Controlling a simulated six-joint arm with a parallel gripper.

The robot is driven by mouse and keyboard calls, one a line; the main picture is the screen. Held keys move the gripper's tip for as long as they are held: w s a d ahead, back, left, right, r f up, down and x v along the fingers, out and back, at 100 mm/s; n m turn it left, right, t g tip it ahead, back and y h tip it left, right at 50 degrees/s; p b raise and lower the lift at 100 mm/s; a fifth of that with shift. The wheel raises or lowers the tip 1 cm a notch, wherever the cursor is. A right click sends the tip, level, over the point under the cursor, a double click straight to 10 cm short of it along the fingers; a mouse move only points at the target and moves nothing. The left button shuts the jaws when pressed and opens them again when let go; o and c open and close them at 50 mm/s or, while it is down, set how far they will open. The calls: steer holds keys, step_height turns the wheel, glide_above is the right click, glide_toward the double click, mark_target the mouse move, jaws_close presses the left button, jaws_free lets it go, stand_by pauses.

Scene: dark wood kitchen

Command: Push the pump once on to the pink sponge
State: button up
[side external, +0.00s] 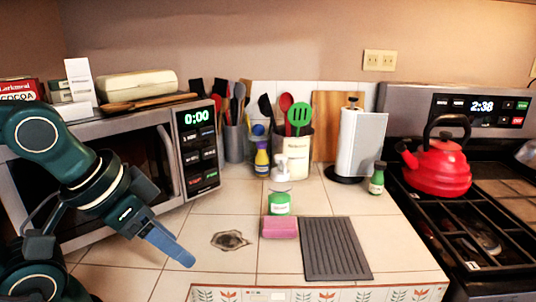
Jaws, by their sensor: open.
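A clear soap bottle with a white pump top (280,164) and green soap or a green label (280,203) stands upright on the tiled counter, near the middle of the side view. The pink sponge (280,228) lies on the counter just in front of the bottle, close to its base. My gripper (178,252) is at the lower left, over the counter's front left, with blue fingers pointing down and right. It is open and empty, well to the left of the sponge and bottle.
A dark ribbed mat (335,249) lies right of the sponge. A dark stain (230,240) marks the tile between gripper and sponge. A microwave (160,150) stands behind my arm. Utensil holders, a paper towel stand (358,145), a small green bottle (377,180) and a stove with a red kettle (440,165) stand beyond.

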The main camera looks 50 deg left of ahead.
steer(key=c, duration=0.5)
steer(key=shift+s+a+n, duration=0.1)
steer(key=shift+a+n, duration=0.05)
steer(key=shift+n, duration=0.45)
jaws_close()
steer(key=w+a+r+n+t+y, duration=0.1)
steer(key=w+a+r+n+y, duration=0.9)
steer(key=w, duration=0.3)
steer(key=w+d+r+t+y, duration=0.1)
steer(key=w+t, duration=0.1)
steer(key=w, duration=0.7)
steer(key=w+d+f+m+t, duration=0.2)
steer(key=w+d+f, duration=0.2)
steer(key=d, duration=0.2)
